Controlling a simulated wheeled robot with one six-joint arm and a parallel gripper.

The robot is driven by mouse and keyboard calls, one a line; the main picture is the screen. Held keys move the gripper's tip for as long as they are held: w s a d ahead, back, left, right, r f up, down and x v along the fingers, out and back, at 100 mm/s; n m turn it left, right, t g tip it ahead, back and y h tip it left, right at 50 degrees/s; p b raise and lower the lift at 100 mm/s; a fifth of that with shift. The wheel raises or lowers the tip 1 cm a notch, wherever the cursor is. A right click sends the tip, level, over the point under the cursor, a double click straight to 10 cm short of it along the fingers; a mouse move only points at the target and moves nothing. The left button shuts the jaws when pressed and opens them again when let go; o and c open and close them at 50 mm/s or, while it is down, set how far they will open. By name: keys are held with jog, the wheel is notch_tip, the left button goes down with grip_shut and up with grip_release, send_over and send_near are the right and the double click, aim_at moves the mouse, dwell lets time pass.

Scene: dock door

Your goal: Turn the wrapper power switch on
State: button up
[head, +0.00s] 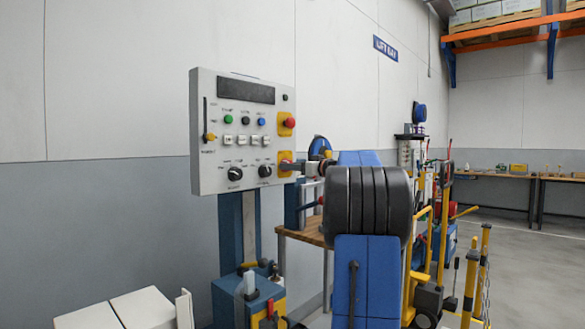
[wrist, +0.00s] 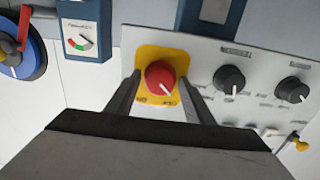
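The wrapper power switch (wrist: 158,74) is a red round knob on a yellow plate (wrist: 146,53), centred in the wrist view. In the head view the yellow plate (head: 285,158) is at the lower right corner of the grey control panel (head: 210,95), with the knob mostly hidden by my gripper. My gripper (wrist: 159,78) is open, with one finger on each side of the knob. Gaps show between the fingers and the knob. In the head view my gripper (head: 298,166) is at the plate.
Another red knob on yellow (head: 290,123) sits above on the panel. Two black dials (wrist: 229,78) (wrist: 293,89) are beside the switch. A blue gauge box (wrist: 86,28) and a blue wheel with a red handle (wrist: 20,45) are nearby. A wooden bench (head: 305,237) stands behind my arm.

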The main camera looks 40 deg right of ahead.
jog(key=c, duration=0.7)
jog(key=shift+o, duration=0.2)
jog(key=m, duration=1.7)
jog(key=shift+r+m, duration=0.1)
jog(key=shift+m, duration=0.3)
jog(key=o, duration=1.1)
jog(key=shift+c, duration=0.2)
